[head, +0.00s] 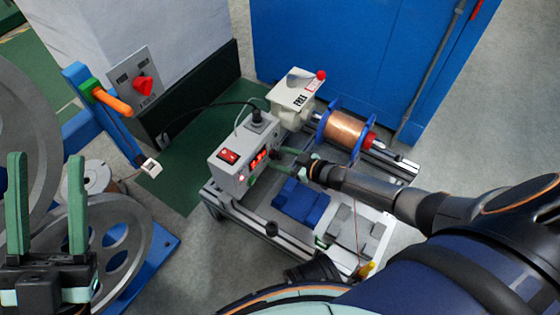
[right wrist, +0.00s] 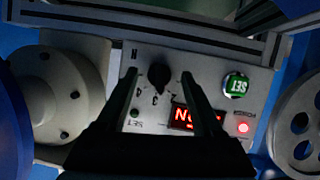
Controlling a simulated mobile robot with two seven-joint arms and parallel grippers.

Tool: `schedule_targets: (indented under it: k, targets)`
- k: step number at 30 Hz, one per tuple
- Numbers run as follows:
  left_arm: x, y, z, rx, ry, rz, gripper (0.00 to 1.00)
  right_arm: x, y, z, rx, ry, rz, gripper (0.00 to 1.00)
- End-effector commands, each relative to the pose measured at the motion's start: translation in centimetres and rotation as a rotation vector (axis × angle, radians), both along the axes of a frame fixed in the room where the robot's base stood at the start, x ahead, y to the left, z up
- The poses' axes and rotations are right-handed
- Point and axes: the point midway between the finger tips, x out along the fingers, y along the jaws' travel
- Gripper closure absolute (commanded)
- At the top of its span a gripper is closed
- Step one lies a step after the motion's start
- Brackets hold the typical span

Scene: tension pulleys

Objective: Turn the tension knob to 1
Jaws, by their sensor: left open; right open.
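The grey control box (head: 232,172) stands on the metal frame, with a red display (head: 259,160) on its front. In the right wrist view its panel (right wrist: 216,70) carries a black knob (right wrist: 158,76) with small marks around it, including an N and digits. Where the knob points is hard to tell. My right gripper (head: 284,157) is at the panel. In the right wrist view (right wrist: 158,82) its open fingers lie on either side of the knob; contact is not clear. My left gripper (head: 47,165) is open and empty at the left, far from the box.
A copper spool (head: 344,130) sits behind my right gripper. A red knob (head: 142,86) is on a wall panel. Large grey wheels (head: 122,235) stand at the left.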

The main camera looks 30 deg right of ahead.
Motion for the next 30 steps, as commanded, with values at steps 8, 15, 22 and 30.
schedule_targets:
  k: [8, 15, 22, 30]
  targets:
    - [0.01, -0.06, -0.37, 0.003, 0.001, 0.0, 0.5, 0.55, 0.25, -0.18, 0.0, 0.001, 0.0, 0.31]
    - [0.01, -0.07, -0.38, 0.002, 0.003, 0.0, 0.5, 0.52, 0.24, -0.18, 0.0, 0.0, 0.0, 0.47]
    - [0.01, -0.07, -0.38, 0.001, 0.003, 0.0, 0.5, 0.51, 0.23, -0.19, -0.001, 0.0, 0.0, 0.73]
    - [0.02, -0.07, -0.4, 0.0, 0.004, 0.001, 0.5, 0.51, 0.21, -0.19, -0.002, 0.0, -0.001, 1.0]
